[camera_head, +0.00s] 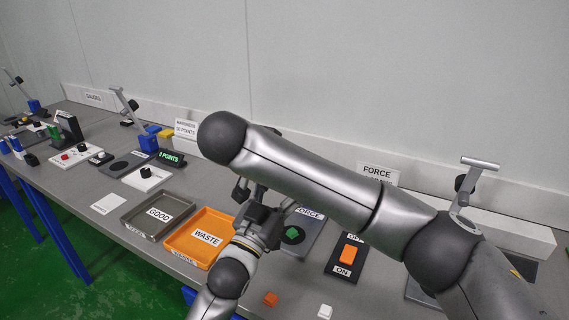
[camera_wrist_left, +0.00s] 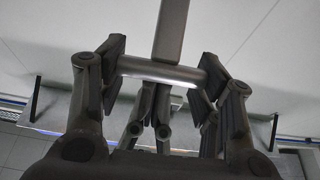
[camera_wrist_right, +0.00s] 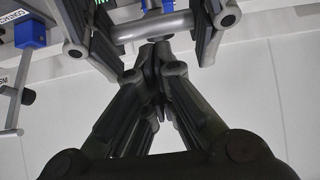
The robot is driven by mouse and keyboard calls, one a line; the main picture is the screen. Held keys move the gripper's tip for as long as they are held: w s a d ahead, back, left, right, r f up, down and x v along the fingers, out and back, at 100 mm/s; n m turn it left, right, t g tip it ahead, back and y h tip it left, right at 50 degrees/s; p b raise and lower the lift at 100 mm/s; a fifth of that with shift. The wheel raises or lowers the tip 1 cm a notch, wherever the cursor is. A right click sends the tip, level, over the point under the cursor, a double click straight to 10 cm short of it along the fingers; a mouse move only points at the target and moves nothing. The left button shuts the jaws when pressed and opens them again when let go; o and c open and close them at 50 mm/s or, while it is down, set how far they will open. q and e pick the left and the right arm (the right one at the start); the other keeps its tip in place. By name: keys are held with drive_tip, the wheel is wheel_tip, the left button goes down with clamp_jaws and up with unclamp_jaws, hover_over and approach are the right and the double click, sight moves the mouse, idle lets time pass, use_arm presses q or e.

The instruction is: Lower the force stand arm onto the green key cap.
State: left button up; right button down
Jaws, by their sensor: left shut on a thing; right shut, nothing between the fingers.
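The green key cap (camera_head: 292,235) sits on the dark plate labelled FORCE (camera_head: 308,214), uncovered from above. My left gripper (camera_head: 263,212) is just left of it. In the left wrist view its fingers close on the ends of a grey crossbar handle (camera_wrist_left: 160,71), joined to a straight bar (camera_wrist_left: 171,30), the force stand arm. My right gripper (camera_wrist_right: 158,52) is shut and empty, close to this handle (camera_wrist_right: 152,27). In the head view my large arm link hides most of the stand, so the gap between its arm and the cap cannot be judged.
An orange WASTE tray (camera_head: 200,235) and a GOOD tray (camera_head: 155,213) lie to the left. A black plate with an orange switch (camera_head: 347,254) is to the right. Another stand with a raised crossbar (camera_head: 480,164) is farther right. Loose orange (camera_head: 271,299) and white (camera_head: 325,311) pieces lie in front.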

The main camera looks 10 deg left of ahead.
use_arm(q)
drive_tip(key=shift+r, duration=0.1)
use_arm(e)
drive_tip(key=shift+s+a+f, duration=0.3)
drive_tip(key=shift+s+f, duration=0.45)
use_arm(q)
drive_tip(key=shift+s, duration=0.1)
drive_tip(key=o, duration=1.2)
drive_tip(key=shift+c, duration=0.2)
drive_tip(key=o, duration=0.3)
drive_tip(key=shift+w, duration=0.2)
use_arm(e)
drive_tip(key=shift+w+d, duration=0.1)
drive_tip(key=shift+w, duration=0.2)
use_arm(q)
drive_tip(key=shift+s, duration=0.1)
use_arm(e)
drive_tip(key=shift+s+r+t, duration=0.1)
drive_tip(key=shift+t, duration=0.2)
use_arm(q)
drive_tip(key=shift+s, duration=0.1)
